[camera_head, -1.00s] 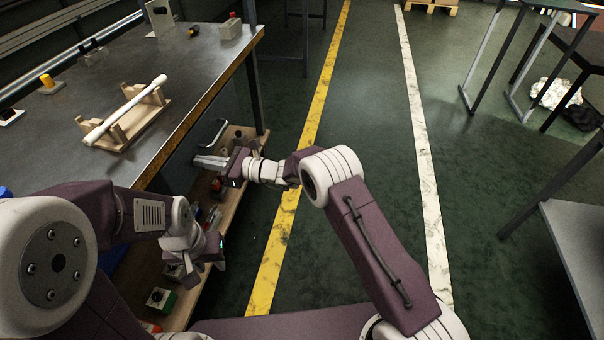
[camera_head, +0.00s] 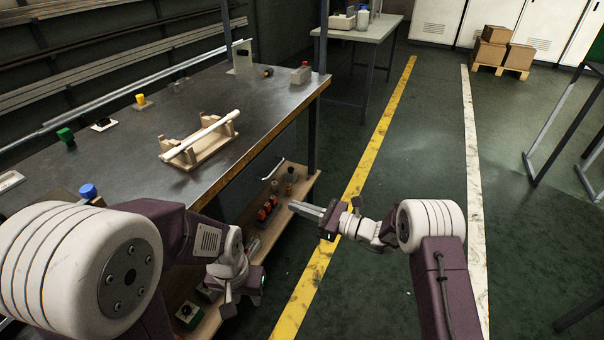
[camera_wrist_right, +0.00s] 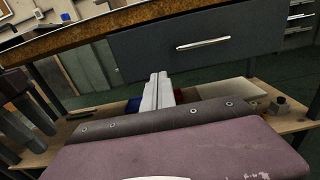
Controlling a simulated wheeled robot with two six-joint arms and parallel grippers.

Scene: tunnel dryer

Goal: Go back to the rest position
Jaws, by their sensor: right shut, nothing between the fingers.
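My right gripper (camera_head: 307,210) is in the head view, over the floor beside the lower shelf's edge, pointing left toward the bench. Its fingers are shut together with nothing between them; they also show in the right wrist view (camera_wrist_right: 158,92). My left gripper (camera_head: 238,283) hangs low at the lower left, near the lower shelf; its fingertips are too unclear to tell if they are open. A grey drawer front (camera_wrist_right: 240,38) with a pale bar handle (camera_wrist_right: 203,43) lies ahead of the right fingers, apart from them. The same handle (camera_head: 272,170) shows under the bench edge.
The metal workbench (camera_head: 130,170) holds a wooden cradle (camera_head: 205,151) with a white rod. Its lower shelf (camera_head: 290,195) carries several small items. Floor to the right, between yellow line (camera_head: 385,135) and white line (camera_head: 470,130), is clear. Boxes (camera_head: 492,50) stand far back.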

